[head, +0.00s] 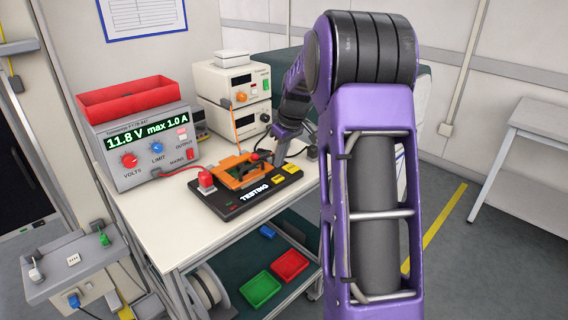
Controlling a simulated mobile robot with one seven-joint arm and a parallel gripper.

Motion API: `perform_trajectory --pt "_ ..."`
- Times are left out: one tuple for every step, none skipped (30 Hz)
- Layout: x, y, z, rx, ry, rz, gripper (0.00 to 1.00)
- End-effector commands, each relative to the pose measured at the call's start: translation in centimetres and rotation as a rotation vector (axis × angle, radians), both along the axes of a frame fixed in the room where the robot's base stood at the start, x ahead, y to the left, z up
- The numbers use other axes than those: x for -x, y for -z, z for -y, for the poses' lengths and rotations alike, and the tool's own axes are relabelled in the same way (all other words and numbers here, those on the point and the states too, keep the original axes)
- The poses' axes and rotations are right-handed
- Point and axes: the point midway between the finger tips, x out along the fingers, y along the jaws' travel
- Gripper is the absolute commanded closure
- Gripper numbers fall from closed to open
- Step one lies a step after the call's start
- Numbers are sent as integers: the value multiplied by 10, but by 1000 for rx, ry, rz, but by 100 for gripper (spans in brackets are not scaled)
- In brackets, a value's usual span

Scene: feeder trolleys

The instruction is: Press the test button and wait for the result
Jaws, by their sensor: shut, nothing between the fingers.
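The test fixture (215,208) is a black base on the trolley top, with an orange frame (230,178) on it. Its front edge shows the word TESTING in white. Two yellow labels or keys (278,180) sit at its right side. My gripper (264,158) is shut and empty, low over the back right of the fixture. Its fingertips are small and dark here, and I cannot tell whether they touch anything.
A power supply (130,165) reading 11.8 V max 1.0 A stands at the left, with a red tray (136,98) on top. Cream instruments (233,82) stand behind. Green (260,289) and red (290,265) bins lie on the lower shelf. The front trolley top is clear.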

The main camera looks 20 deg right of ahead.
Motion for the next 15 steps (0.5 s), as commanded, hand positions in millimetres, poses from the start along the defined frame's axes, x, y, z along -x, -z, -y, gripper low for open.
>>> perform_trajectory --pt "4 -15 4 3 5 5 100" --pt "5 -22 5 3 4 6 100" --pt "8 -31 6 3 4 6 100" --pt "10 -38 6 4 4 7 100" --pt "11 -44 7 3 4 6 100" --pt "13 -52 8 3 4 6 100" --pt "15 -57 8 4 3 8 100" --pt "16 -62 9 4 4 7 100" --pt "18 -67 10 4 4 7 100" --pt "19 -71 10 4 4 7 100" --pt "20 -74 10 3 4 6 100" --pt "21 -78 11 3 4 6 100" --pt "22 -80 11 3 4 6 100" --pt "22 -82 11 3 4 6 100" --pt "23 -84 11 3 4 6 100"
